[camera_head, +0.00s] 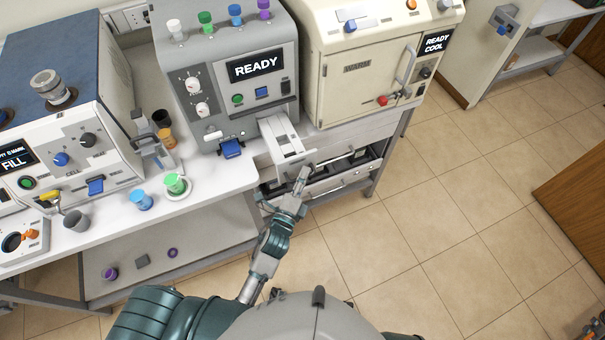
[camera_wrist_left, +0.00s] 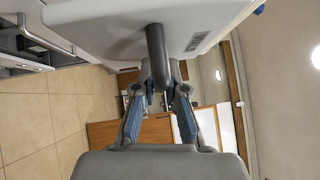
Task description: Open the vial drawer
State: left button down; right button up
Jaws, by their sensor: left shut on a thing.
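The vial drawer (camera_head: 278,132) is a narrow pale tray that sticks out from the front of the grey machine marked READY. Its front end hangs out over the bench edge. My left gripper (camera_head: 304,174) is at this front end. In the left wrist view, the two fingers of my left gripper (camera_wrist_left: 158,92) are shut on a dark round handle (camera_wrist_left: 156,48) that stands out from a pale labelled panel (camera_wrist_left: 105,25). The fingertips partly hide the handle's end. My right gripper does not show.
Under-bench drawers with bar handles (camera_head: 343,186) lie just below my left gripper. A cream WARM oven (camera_head: 358,85) stands to the right. Blue (camera_head: 141,200) and green (camera_head: 175,184) cups stand on the bench at left. The tiled floor (camera_head: 420,230) at right is clear.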

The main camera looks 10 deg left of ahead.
pick_arm(q)
jog(key=c, duration=1.2)
grip_release()
jog(key=shift+w+f, duration=0.15)
jog(key=shift+f, duration=0.05)
jog(key=shift+d, duration=0.1)
jog(key=shift+s, duration=0.2)
jog(key=v, duration=1.1)
jog(key=shift+s, duration=0.3)
jog(key=shift+f, duration=0.15)
